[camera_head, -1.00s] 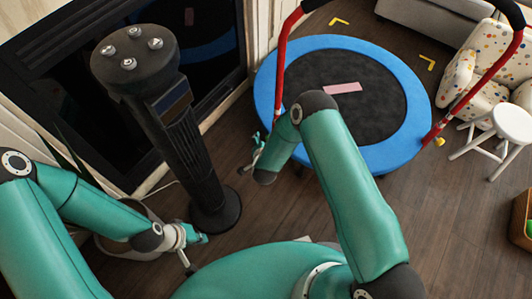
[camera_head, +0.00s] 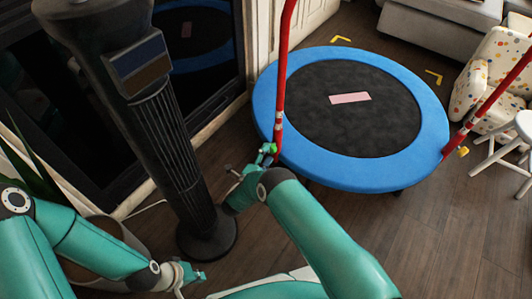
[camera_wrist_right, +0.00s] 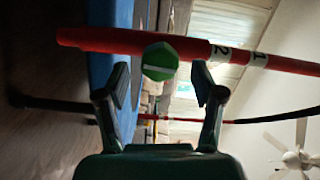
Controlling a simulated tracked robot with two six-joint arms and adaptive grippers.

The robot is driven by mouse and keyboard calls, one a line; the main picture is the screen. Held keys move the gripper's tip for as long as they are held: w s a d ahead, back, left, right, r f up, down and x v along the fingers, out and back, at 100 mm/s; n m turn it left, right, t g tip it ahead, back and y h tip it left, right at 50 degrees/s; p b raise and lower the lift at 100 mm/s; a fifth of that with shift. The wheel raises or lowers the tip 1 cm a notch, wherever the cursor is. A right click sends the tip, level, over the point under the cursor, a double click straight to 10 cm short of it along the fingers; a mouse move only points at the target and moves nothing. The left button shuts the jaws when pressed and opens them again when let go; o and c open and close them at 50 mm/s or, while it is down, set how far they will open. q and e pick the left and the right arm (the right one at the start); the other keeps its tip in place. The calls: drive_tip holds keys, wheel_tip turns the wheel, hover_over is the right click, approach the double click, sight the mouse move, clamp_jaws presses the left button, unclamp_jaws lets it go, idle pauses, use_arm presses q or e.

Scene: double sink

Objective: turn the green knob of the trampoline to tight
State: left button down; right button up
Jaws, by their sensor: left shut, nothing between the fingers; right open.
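The trampoline (camera_head: 420,155) has a blue rim, a dark mat and red posts. The green knob (camera_head: 273,149) sits low on its left red post. In the right wrist view, the green knob (camera_wrist_right: 160,61) bears a white line lying nearly level across its face. My right gripper (camera_head: 266,156) is open beside the knob. In the right wrist view, the right gripper's fingers (camera_wrist_right: 162,85) stand either side of the knob, apart from it, with the knob slightly beyond the tips. My left gripper (camera_head: 192,277) is shut and empty, low at left, away from the trampoline.
A black tower fan (camera_head: 165,120) stands left of my right gripper. A yellow knob (camera_head: 463,151) is on the right red post. White bands marked 2 and 1 (camera_wrist_right: 238,56) circle the left post. A white stool (camera_head: 505,145) and dotted armchair (camera_head: 485,75) stand at right.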

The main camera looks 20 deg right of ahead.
drive_tip(key=shift+b+x, duration=0.3)
drive_tip(key=shift+x, duration=1)
